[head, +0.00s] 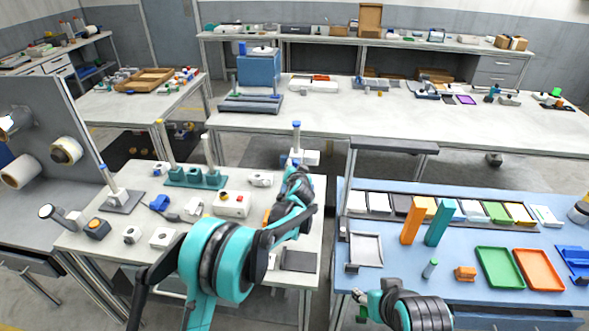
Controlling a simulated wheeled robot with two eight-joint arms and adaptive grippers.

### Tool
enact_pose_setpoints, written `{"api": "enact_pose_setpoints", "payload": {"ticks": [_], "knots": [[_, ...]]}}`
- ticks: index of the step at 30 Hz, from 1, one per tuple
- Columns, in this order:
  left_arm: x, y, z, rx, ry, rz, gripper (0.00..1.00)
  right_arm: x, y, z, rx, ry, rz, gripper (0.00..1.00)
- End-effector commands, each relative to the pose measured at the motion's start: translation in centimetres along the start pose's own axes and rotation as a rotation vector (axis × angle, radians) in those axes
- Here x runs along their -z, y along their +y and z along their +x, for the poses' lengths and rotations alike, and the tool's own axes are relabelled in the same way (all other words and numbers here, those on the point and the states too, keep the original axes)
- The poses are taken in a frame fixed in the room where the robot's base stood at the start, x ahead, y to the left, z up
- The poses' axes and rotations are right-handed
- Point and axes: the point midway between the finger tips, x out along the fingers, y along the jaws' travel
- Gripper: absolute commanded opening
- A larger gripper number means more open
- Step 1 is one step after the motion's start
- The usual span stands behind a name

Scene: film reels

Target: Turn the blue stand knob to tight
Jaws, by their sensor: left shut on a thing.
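A slim stand with a blue cap (297,125) and a pale block (311,157) rises at the far right corner of the light bench. My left gripper (296,170) reaches over the bench to this stand and is shut at the front of its block. A bit of the blue stand knob (296,153) shows just beyond the fingers; the gripper hides the rest. The knob's angle cannot be read. My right gripper (366,299) is low in the view, in front of the blue bench; its fingers are too small to judge.
The light bench (215,262) carries a teal base with posts (195,178), a post on a grey plate (122,200) and several small devices. The blue bench (400,262) at right holds trays and upright orange and teal blocks. A gap separates the benches.

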Motion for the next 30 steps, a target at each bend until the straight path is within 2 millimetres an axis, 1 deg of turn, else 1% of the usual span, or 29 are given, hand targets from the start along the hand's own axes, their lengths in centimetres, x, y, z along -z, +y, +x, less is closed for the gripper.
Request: {"api": "enact_pose_setpoints", "payload": {"ticks": [6, 12, 18, 30], "knots": [[-0.04, 0.17, 0.04, 0.053, 0.001, 0.131, 0.0, -0.35, 0.0, 0.5, 0.0, 0.0, 0.0, 0.51], [-0.02, 0.21, 0.02, 0.083, 0.001, 0.204, 0.0, -0.51, 0.0, 0.71, 0.0, 0.0, 0.0, 0.51], [0.0, 0.2, 0.01, 0.097, 0.001, 0.237, 0.0, -0.56, 0.0, 0.79, 0.0, 0.0, 0.0, 0.51], [-0.01, 0.18, 0.01, 0.099, 0.0, 0.242, 0.0, -0.57, 0.0, 0.79, 0.0, 0.0, 0.0, 0.51]]}}
